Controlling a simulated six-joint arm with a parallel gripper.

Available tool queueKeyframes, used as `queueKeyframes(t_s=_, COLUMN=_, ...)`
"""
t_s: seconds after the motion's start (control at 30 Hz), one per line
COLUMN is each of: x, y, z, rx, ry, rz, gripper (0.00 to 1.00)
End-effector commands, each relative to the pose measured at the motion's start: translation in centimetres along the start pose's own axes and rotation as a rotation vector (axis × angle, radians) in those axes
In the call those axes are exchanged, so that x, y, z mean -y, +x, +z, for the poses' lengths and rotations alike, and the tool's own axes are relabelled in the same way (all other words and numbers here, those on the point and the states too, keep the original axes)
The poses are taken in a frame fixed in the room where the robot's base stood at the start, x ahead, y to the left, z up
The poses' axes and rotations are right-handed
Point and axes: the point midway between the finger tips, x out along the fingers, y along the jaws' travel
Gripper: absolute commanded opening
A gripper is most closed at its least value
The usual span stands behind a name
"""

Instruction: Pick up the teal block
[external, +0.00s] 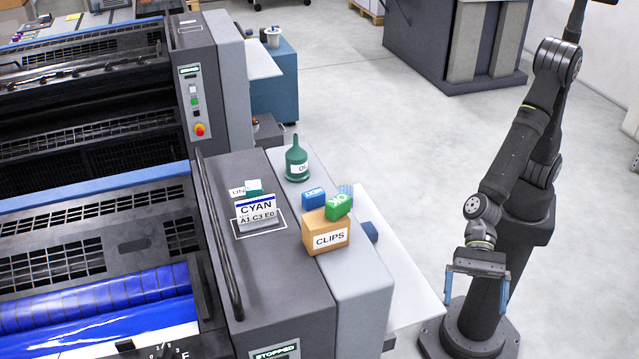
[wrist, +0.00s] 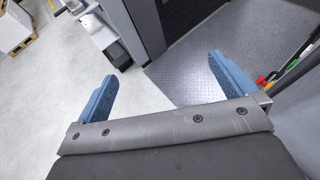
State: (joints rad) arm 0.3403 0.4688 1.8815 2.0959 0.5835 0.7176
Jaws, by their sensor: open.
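A small teal block (external: 254,186) shows behind the white CYAN card (external: 255,211) on the grey machine top in the external view. The card hides its lower part, so I cannot tell what it rests on. My gripper (external: 477,287) hangs at the right, well away from the machine top, with its blue fingers apart and nothing between them. In the wrist view my gripper (wrist: 160,68) is also open and empty. No teal block shows in that view.

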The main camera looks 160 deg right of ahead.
Motion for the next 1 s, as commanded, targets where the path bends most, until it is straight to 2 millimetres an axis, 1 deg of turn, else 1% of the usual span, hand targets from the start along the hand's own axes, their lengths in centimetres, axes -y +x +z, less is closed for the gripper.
queueKeyframes(t_s=0.43, x=0.0, y=0.0, z=0.0, rx=0.0, ry=-0.001, rz=0.0, gripper=1.0)
queueKeyframes(t_s=0.6, x=0.0, y=0.0, z=0.0, rx=0.0, ry=-0.001, rz=0.0, gripper=0.67)
queueKeyframes(t_s=0.87, x=0.0, y=0.0, z=0.1, rx=0.0, ry=-0.001, rz=0.0, gripper=0.67)
queueKeyframes(t_s=0.93, x=0.0, y=-0.3, z=0.7, rx=0.002, ry=-0.002, rz=0.0, gripper=0.67)
queueKeyframes(t_s=1.0, x=0.0, y=-0.8, z=2.0, rx=0.004, ry=-0.006, rz=0.0, gripper=0.67)
